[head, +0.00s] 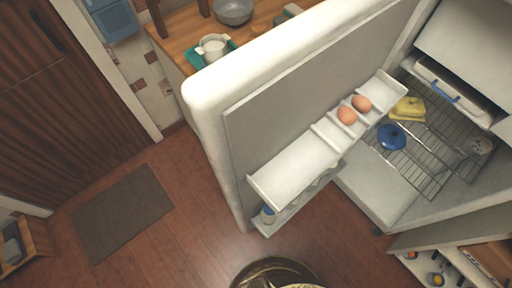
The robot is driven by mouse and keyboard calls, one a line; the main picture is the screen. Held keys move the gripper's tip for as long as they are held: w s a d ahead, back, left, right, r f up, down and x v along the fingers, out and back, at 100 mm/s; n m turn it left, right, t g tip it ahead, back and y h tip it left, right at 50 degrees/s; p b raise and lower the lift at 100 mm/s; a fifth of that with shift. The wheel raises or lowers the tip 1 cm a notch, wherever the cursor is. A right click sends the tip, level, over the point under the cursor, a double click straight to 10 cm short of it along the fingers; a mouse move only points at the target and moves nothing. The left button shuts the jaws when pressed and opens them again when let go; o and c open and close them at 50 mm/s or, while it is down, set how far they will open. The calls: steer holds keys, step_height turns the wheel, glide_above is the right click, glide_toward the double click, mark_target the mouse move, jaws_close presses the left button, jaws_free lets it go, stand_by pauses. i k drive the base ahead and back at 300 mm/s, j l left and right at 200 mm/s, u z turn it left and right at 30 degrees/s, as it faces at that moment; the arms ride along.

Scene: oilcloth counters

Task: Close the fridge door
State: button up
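The fridge door (213,110) is white and stands wide open, swung out from the fridge body across the middle of the head view. Its inner side carries a shelf (291,165) with two brown eggs (353,109) in a holder, and a lower shelf with a small jar (268,214). The fridge interior (381,188) is open at the right, with wire racks holding a blue lidded pot (392,137) and a yellow item (407,108). My gripper is not clearly visible. A dark rounded shape at the bottom middle edge is a part of my own body.
A wooden counter (180,35) with a metal bowl (233,11) and a white cup (214,46) lies behind the door. A brown mat (122,212) lies on the wooden floor (190,225). A dark wooden door (70,100) is at the left. The floor between is clear.

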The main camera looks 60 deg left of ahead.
mark_target(263, 115)
steer(key=k+j+u, duration=0.35)
steer(key=k+j, duration=0.65)
steer(key=j, duration=0.15)
steer(key=j+u, duration=0.15)
steer(key=j, duration=0.85)
steer(key=k+l, duration=0.15)
steer(key=l, duration=0.2)
steer(key=k+l, duration=0.2)
steer(key=l+u, duration=0.05)
steer(key=l, duration=0.05)
